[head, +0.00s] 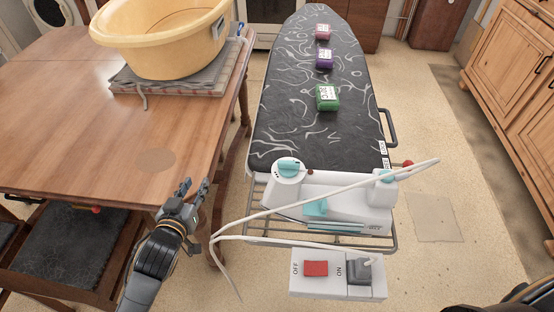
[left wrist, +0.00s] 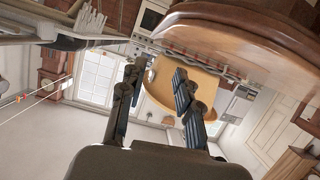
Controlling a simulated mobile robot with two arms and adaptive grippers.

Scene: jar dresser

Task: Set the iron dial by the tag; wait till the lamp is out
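The white and teal iron (head: 345,200) lies on the rack at the near end of the ironing board (head: 280,120). A round white dial with a teal pointer (head: 289,168) shows at its left; its setting is too small to read. A small dark reddish dot (head: 310,172) beside the dial may be the lamp; it looks unlit. Green (head: 327,104), purple (head: 324,64) and pink (head: 323,33) bundles with white tags lie along the board; I cannot read the tags surely. My left gripper (head: 194,190) is open and empty, left of the iron; its spread fingers show in the left wrist view (left wrist: 158,78).
A wooden table (head: 60,110) with a yellow basin (head: 165,40) on folded cloth stands left. A switch box (head: 335,287) with a red switch (head: 316,268), marked OFF and ON, is at the board's near end. A pale cord crosses over the iron. Floor at right is mostly clear.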

